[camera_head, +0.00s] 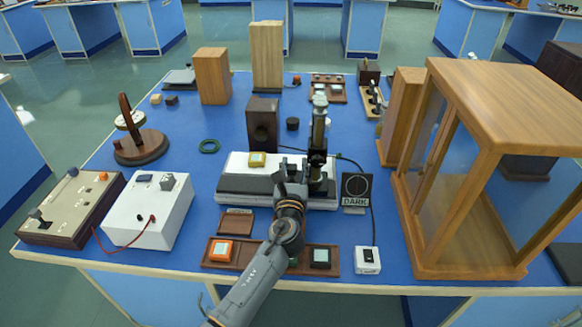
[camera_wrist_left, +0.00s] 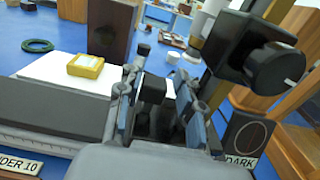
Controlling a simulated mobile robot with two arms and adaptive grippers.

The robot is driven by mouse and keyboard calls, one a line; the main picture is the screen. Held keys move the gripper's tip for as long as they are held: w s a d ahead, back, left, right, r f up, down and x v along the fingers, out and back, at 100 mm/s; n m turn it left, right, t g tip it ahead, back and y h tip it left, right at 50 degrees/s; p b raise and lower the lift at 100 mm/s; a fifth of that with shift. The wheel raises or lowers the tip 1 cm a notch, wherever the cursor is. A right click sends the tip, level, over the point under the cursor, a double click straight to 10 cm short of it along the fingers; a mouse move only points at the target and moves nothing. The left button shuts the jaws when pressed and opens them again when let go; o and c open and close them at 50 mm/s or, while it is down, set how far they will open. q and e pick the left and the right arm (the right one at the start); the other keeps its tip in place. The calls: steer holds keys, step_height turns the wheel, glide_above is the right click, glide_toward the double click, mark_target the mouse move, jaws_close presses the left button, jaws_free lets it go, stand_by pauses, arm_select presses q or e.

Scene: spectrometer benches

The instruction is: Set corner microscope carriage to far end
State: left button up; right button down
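The microscope (camera_head: 318,140) stands upright at the right end of a low white-and-black bench (camera_head: 235,190). In the left wrist view its dark body and round black knob (camera_wrist_left: 277,68) fill the upper right. My left gripper (camera_head: 291,172) reaches over the bench's front edge, just left of the microscope. In the left wrist view its fingers (camera_wrist_left: 160,92) are apart, with a small dark block with a white face (camera_wrist_left: 168,88) between them. I cannot tell whether they press on it. The carriage's base is partly hidden by the gripper. My right gripper is not in view.
A yellow-framed square (camera_head: 257,160) lies on the bench's white top. A DARK sign (camera_head: 356,190) stands close on the right, with a wooden glazed case (camera_head: 455,262) beyond. A dark brown box (camera_head: 262,122) stands behind the bench. A wooden tray (camera_head: 330,268) lies in front.

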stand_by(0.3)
arm_select(q)
steer(key=s, duration=1.2)
steer(key=shift+a, duration=0.2)
